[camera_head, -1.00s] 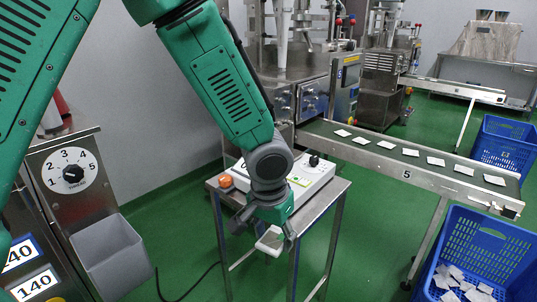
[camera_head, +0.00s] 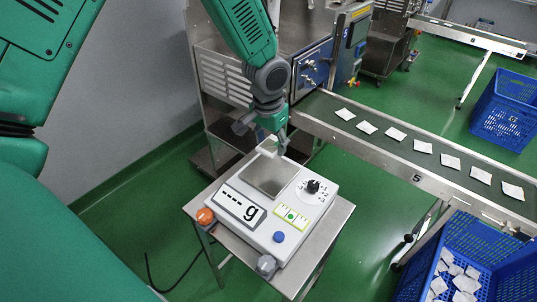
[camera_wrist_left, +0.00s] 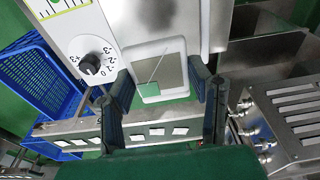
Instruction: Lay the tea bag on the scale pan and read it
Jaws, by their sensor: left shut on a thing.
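The scale (camera_head: 245,205) is a white box on a small steel table. Its grey square pan (camera_head: 268,180) is bare where it shows, and its display (camera_head: 240,203) shows dashes and a "g". My left gripper (camera_head: 270,140) is over the back edge of the pan, shut on a pale tea bag (camera_head: 267,148). In the left wrist view the tea bag (camera_wrist_left: 150,88), white-rimmed with a grey middle, a thin line and a green patch, lies between the two fingers of my left gripper (camera_wrist_left: 165,100). I cannot tell its height over the pan. My right gripper is not in view.
A conveyor (camera_head: 405,155) with several white bags runs along the right side of the scale. Blue crates (camera_head: 507,110) stand at the right, one holding bags. A steel machine (camera_head: 225,75) stands behind. The scale's knob (camera_head: 312,187) is beside the pan.

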